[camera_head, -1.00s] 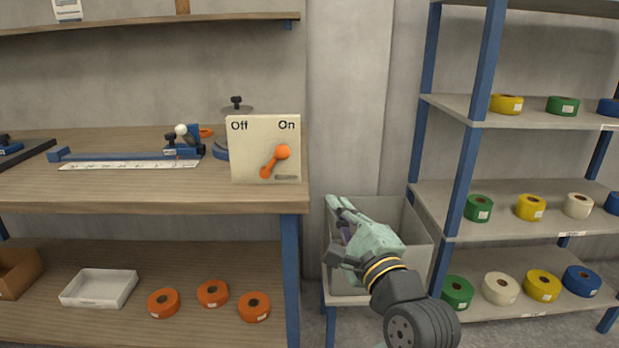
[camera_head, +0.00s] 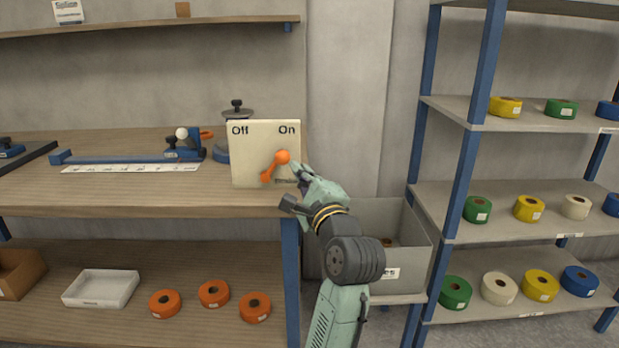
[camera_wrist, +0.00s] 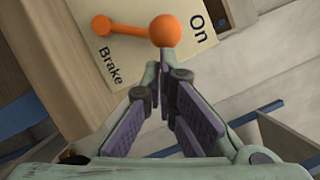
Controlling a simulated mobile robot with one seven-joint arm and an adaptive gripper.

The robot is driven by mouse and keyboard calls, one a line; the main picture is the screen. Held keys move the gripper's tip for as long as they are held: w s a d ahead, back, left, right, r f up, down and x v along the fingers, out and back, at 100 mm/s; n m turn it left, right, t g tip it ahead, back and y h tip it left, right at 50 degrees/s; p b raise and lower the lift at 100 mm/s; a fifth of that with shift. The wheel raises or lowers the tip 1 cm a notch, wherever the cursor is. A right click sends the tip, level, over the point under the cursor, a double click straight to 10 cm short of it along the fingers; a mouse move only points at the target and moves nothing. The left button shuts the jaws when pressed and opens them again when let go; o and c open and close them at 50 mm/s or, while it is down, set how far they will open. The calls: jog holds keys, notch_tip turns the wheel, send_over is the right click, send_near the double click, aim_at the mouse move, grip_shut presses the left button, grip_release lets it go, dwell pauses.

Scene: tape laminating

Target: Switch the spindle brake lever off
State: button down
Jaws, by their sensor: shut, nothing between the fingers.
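The spindle brake panel (camera_head: 245,150) is a cream plate at the right end of the workbench, marked "Off" on the left and "On" on the right. Its orange lever (camera_head: 270,169) has a round knob (camera_head: 283,157) leaning up and right, to the On side. My gripper (camera_head: 296,170) is just right of the knob, shut and empty. In the wrist view the closed fingertips (camera_wrist: 161,66) are right below the knob (camera_wrist: 165,30); I cannot tell whether they touch it. The "Brake" word shows beside the lever there.
The workbench (camera_head: 110,200) holds a blue ruler tool (camera_head: 120,158) to the left of the panel. A grey bin (camera_head: 405,245) stands below right. A shelf rack (camera_head: 470,130) with coloured tape rolls is at the right. Orange rolls (camera_head: 214,293) lie on the lower shelf.

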jog(key=shift+r, duration=0.1)
dwell(0.3)
jog(key=shift+a+r+n+p, duration=0.2)
jog(key=shift+n+p, duration=0.2)
jog(key=shift+p, duration=0.2)
